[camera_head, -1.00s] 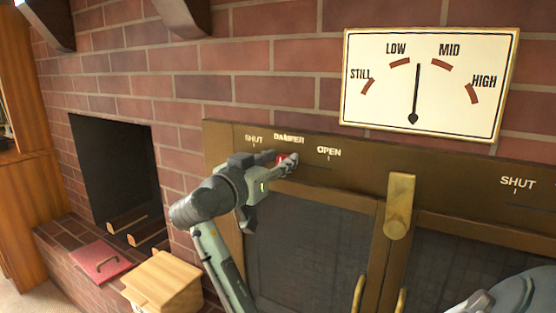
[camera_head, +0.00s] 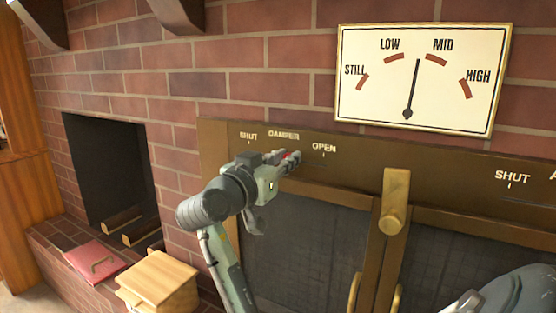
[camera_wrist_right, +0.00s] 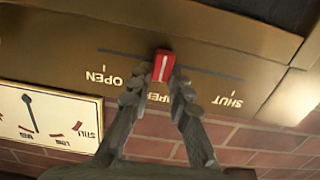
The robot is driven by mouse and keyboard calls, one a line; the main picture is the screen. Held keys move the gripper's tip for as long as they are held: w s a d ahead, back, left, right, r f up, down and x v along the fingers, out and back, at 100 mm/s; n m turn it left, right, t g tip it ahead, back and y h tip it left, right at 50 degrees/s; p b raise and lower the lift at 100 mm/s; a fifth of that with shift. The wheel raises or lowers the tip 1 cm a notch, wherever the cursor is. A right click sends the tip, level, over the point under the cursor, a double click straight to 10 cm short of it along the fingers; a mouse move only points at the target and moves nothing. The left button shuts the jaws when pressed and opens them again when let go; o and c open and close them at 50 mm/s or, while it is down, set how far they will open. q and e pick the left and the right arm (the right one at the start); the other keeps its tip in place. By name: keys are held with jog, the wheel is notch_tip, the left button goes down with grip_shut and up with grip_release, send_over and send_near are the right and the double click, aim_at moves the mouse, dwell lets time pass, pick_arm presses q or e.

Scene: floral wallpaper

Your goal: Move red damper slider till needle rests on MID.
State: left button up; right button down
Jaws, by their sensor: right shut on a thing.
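The red damper slider (camera_wrist_right: 163,66) sits partway along its slot between SHUT and OPEN, nearer OPEN. In the head view only a bit of its red (camera_head: 291,155) shows between my fingers. My right gripper (camera_wrist_right: 160,84) is shut on the slider, one finger on each side. It also shows in the head view (camera_head: 293,159). The gauge (camera_head: 424,78) hangs on the bricks above the panel. Its needle (camera_head: 413,86) points into the gap between the LOW and MID marks, slightly nearer MID. My left gripper is not in view.
A brass latch (camera_head: 396,200) stands out from the panel right of the slider. A second SHUT label (camera_head: 512,178) is farther right.

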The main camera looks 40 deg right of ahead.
jog(key=c, duration=1.4)
grip_release()
jog(key=shift+r, duration=0.1)
notch_tip(320, 180, up, 10)
jog(key=shift+f, duration=0.1)
